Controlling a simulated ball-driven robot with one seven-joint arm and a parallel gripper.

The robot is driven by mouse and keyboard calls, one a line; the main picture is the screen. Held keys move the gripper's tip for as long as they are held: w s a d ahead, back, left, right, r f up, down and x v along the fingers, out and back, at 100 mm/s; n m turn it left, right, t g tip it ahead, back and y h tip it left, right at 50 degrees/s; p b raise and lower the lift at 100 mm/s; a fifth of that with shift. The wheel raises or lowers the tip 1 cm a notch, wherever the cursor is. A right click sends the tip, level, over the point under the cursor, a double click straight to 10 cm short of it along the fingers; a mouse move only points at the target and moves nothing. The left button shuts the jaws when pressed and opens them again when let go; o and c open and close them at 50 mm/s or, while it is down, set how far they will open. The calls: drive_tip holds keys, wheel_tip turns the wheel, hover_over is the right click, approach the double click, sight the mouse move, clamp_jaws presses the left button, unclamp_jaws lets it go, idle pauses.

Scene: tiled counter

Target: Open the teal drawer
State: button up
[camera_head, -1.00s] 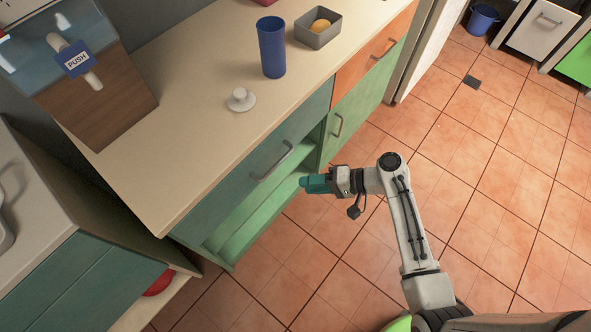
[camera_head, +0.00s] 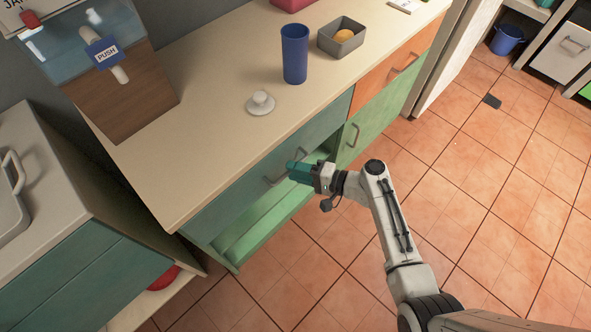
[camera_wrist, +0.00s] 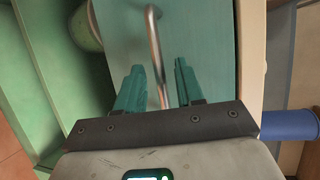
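The teal drawer (camera_head: 235,192) is a shut front just below the counter edge in the head view. Its metal bar handle (camera_head: 278,178) is partly hidden by my gripper (camera_head: 292,168). In the wrist view the drawer front (camera_wrist: 195,35) fills the middle, and the handle (camera_wrist: 155,50) runs between the two teal fingers of my gripper (camera_wrist: 160,80). The fingers are apart, one on each side of the handle, with a visible gap to the right finger.
Below the drawer is an open green compartment (camera_head: 262,225). An orange drawer (camera_head: 385,72) is to the right.

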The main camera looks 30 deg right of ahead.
drive_tip(key=shift+w+a+f, duration=0.1)
drive_tip(key=shift+w+a, duration=0.1)
drive_tip(key=shift+w, duration=0.05)
drive_tip(key=shift+c, duration=0.3)
clamp_jaws()
